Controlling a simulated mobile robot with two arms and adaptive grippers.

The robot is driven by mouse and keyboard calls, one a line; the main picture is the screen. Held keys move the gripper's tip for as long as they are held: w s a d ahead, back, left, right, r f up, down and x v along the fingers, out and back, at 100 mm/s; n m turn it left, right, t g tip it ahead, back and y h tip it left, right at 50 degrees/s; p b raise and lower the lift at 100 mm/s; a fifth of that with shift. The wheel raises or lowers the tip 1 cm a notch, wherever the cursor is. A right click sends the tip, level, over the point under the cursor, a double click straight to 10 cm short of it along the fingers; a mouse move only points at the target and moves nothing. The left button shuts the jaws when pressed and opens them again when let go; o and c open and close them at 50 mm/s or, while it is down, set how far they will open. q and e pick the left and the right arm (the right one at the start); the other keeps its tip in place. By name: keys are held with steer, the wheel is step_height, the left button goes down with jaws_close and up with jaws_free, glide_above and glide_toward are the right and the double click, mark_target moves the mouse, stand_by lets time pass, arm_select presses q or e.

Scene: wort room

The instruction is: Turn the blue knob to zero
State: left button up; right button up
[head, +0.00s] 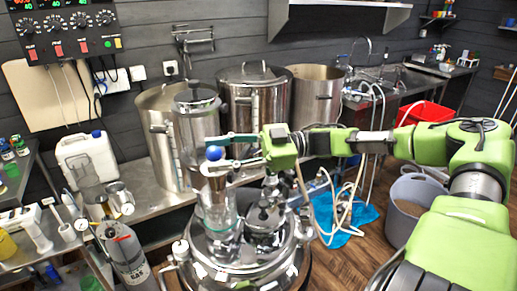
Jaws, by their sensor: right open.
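The blue knob (214,153) is a small round ball above the steel vessel's glass parts, left of the picture's middle. My right arm comes in from the right, and my right gripper (208,153) is open, its two thin fingers pointing left. One finger lies above the knob and one below it in the picture, so the knob shows between the fingertips. I cannot tell whether either finger touches it. No zero mark is readable near the knob. My left gripper is not in view.
Below stands a shiny steel vessel (250,269) with glass tubes. Steel pots (254,102) stand on the bench behind. A gas cylinder (125,250) is at the lower left, and a control panel (65,28) with dials hangs at the upper left. A grey bucket (404,212) stands right.

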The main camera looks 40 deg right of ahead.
steer(key=v, duration=1)
steer(key=shift+s+d, duration=0.2)
steer(key=shift+d, duration=0.05)
